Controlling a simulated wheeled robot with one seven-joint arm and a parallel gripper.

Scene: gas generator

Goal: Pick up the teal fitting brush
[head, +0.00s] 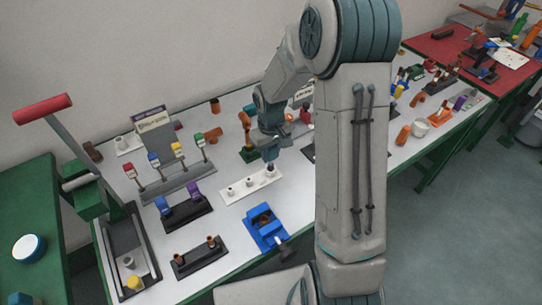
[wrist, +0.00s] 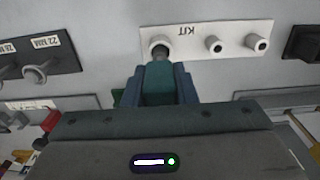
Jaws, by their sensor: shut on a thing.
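The teal fitting brush (wrist: 158,80) is between the two fingers of my gripper (wrist: 159,88) in the wrist view. My gripper is shut on its teal handle. The brush's darker tip (wrist: 160,51) is at the end white fitting of the white KIT plate (wrist: 190,32); I cannot tell whether it is inside or just above it. In the head view my gripper (head: 269,155) points down over the right end of the white plate (head: 238,190). The brush is mostly hidden there by the gripper.
A blue vise (head: 265,228) stands in front of the plate. In the wrist view, a dark "22 MM" holder (wrist: 40,55) is at left.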

